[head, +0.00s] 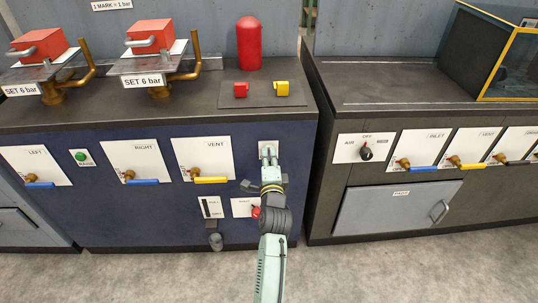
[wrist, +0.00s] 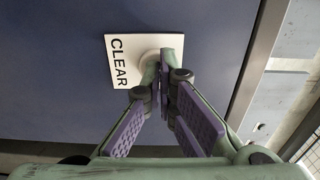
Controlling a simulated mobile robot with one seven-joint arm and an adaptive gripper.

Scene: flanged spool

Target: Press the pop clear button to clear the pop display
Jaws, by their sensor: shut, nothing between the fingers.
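The clear button shows in the wrist view as a pale round base (wrist: 149,57) on a white plate marked CLEAR (wrist: 121,62). The plate also shows in the head view (head: 264,145), at the upper right of the blue cabinet front. My gripper (head: 268,157) is directly in front of the plate and covers part of it. In the wrist view its fingertips (wrist: 164,65) are together and empty, overlapping the button. They hide much of the button, and I cannot tell whether they touch it or whether it is pressed in. I cannot identify the pop display for certain.
Left of my gripper is the VENT plate with a yellow handle (head: 210,180). Below are a small panel with a dark slot (head: 210,207) and a red knob (head: 256,212) close to my arm. A dark cabinet (head: 335,185) stands to the right, across a narrow gap.

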